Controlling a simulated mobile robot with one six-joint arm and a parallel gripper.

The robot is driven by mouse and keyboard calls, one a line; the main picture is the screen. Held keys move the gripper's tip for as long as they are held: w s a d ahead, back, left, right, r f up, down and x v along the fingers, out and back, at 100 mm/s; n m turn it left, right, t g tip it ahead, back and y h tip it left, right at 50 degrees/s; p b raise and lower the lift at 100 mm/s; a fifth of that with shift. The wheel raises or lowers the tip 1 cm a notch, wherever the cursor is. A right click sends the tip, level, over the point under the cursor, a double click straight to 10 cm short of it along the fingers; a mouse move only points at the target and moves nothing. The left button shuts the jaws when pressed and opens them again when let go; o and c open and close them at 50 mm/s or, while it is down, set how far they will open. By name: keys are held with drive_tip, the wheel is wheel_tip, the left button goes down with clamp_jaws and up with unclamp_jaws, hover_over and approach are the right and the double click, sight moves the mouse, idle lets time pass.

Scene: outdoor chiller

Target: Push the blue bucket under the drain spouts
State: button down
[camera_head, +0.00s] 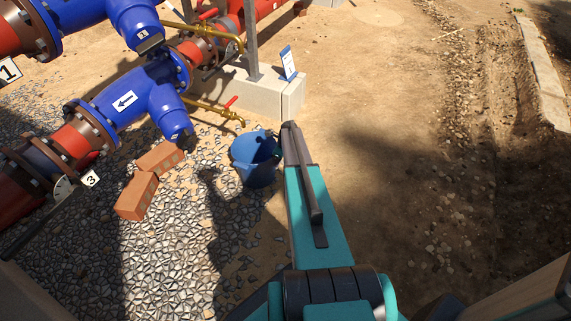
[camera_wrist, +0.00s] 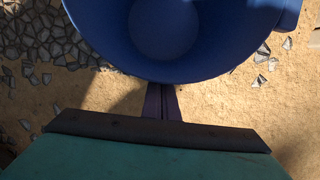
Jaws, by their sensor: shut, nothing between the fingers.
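The blue bucket (camera_head: 252,158) stands upright on the ground, at the edge of the stone paving, just left of my arm's far end. In the wrist view the bucket (camera_wrist: 185,70) fills the upper middle and looks empty. My gripper (camera_wrist: 163,103) is shut with nothing in it, its fingertips at the bucket's near rim; I cannot tell whether they touch. In the head view my arm mostly hides the gripper. A brass drain spout (camera_head: 238,121) with a red handle ends above and left of the bucket. A second brass spout (camera_head: 238,45) is farther back.
Two orange bricks (camera_head: 137,195) lie left of the bucket. Blue and red pipes (camera_head: 122,102) run along the left. A concrete block (camera_head: 257,92) with a small sign (camera_head: 288,62) stands behind the bucket. Bare dirt (camera_head: 390,130) on the right is open.

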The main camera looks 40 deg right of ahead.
drive_tip(key=shift+w+a+p, duration=0.2)
drive_tip(key=shift+w+a, duration=0.1)
drive_tip(key=shift+w, duration=0.35)
drive_tip(key=shift+w+a+p, duration=0.15)
drive_tip(key=shift+w+a, duration=0.1)
drive_tip(key=shift+w, duration=0.35)
drive_tip(key=shift+s, duration=0.1)
drive_tip(key=s+d+r+p, duration=0.2)
drive_tip(key=s+r, duration=0.3)
drive_tip(key=r, duration=0.4)
drive_tip(key=shift+s+d+r+p, duration=0.25)
drive_tip(key=shift+s+r+p, duration=0.1)
drive_tip(key=shift+s, duration=0.05)
